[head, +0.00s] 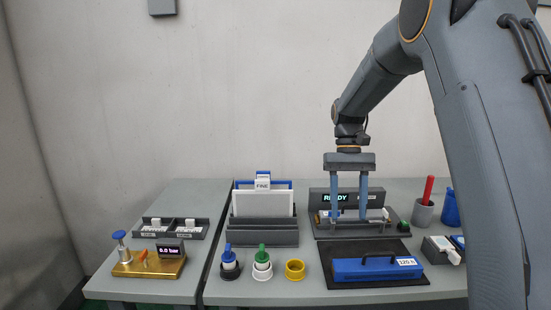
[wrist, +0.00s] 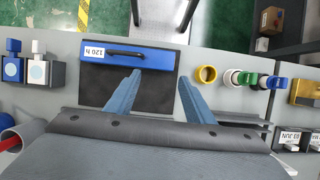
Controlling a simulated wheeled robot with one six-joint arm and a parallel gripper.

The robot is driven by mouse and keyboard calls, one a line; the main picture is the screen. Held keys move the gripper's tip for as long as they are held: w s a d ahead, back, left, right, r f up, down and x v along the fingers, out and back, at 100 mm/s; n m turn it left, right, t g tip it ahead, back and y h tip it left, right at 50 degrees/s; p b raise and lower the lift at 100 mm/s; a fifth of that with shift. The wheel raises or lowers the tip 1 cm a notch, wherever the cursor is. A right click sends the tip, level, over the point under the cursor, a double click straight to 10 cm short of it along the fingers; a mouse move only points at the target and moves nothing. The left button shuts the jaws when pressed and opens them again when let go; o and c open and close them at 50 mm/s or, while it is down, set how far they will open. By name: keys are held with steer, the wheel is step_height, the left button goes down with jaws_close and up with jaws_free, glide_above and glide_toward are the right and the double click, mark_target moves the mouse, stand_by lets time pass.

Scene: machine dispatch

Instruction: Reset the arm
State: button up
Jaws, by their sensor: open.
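My gripper (head: 349,214) hangs from my arm with its two blue fingers pointing down and spread apart. Nothing is between the fingers. In the head view the fingers show in front of a dark machine with a lit "READY" display (head: 334,197). In the wrist view my gripper (wrist: 158,76) is open above the bench, with the black mat (wrist: 150,92) beneath.
A yellow ring (head: 295,270), a green-topped bottle (head: 262,264) and a blue-topped bottle (head: 229,265) stand left of the mat. A rack marked "FINE" (head: 264,232) stands behind them. A brass gauge fixture (head: 150,265) is far left. A grey cup with a red handle (head: 424,213) is right.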

steer(key=s+f+t, duration=0.3)
steer(key=s+f, duration=0.1)
steer(key=s, duration=0.6)
steer(key=s+f+t+b, duration=0.1)
steer(key=s+f, duration=0.4)
steer(key=s, duration=0.5)
steer(key=shift+s+f+t, duration=0.2)
steer(key=shift+s+t, duration=0.1)
steer(key=shift+t, duration=0.6)
steer(key=shift+d, duration=0.15)
